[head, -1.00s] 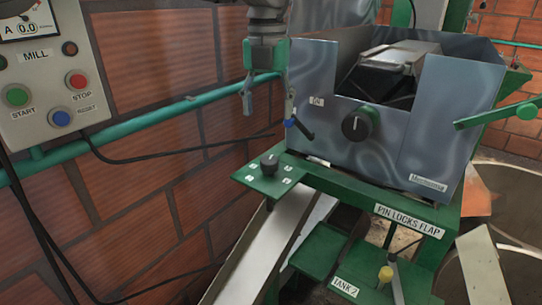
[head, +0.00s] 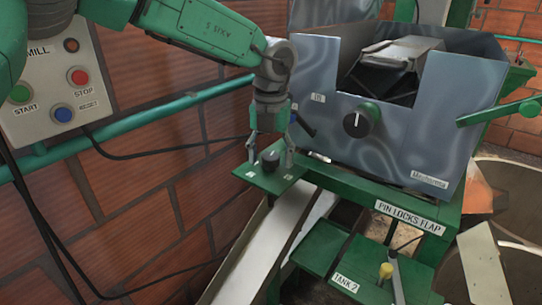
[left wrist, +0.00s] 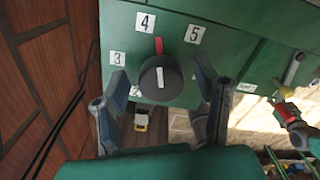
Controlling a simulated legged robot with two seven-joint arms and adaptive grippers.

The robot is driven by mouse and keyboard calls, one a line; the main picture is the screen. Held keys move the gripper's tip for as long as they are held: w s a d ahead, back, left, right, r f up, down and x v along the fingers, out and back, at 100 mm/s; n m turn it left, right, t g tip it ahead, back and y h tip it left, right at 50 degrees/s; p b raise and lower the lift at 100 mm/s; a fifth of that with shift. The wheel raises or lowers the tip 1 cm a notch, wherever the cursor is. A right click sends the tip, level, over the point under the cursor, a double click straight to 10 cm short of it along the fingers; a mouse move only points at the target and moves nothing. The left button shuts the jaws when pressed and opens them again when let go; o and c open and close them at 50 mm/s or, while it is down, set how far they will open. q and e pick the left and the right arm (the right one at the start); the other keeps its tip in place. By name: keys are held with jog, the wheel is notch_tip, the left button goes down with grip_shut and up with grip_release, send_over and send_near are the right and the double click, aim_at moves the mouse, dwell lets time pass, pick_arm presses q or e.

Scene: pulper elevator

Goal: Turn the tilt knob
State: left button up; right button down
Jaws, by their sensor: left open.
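A black knob (head: 269,161) stands on a small green plate (head: 262,181) at the front left of the machine. In the left wrist view, the knob (left wrist: 152,88) has a white mark on top, and a red pointer shows on the plate between the labels 4 and 5. My left gripper (head: 270,154) is above the plate, pointing down, with one finger on each side of the knob. It is open, and gaps show between the fingers and the knob. A second black knob (head: 361,120) with a white line is on the metal housing's front.
A control box (head: 52,87) with start, stop and reset buttons is on the left wall. A green pipe (head: 128,113) runs along that wall. A sloping metal chute (head: 253,262) lies below the plate. A yellow-capped pin (head: 386,272) stands lower right.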

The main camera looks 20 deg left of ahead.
pick_arm(q)
jog(key=c, duration=1.1)
jog(key=shift+c, duration=0.2)
jog(key=shift+r, duration=0.1)
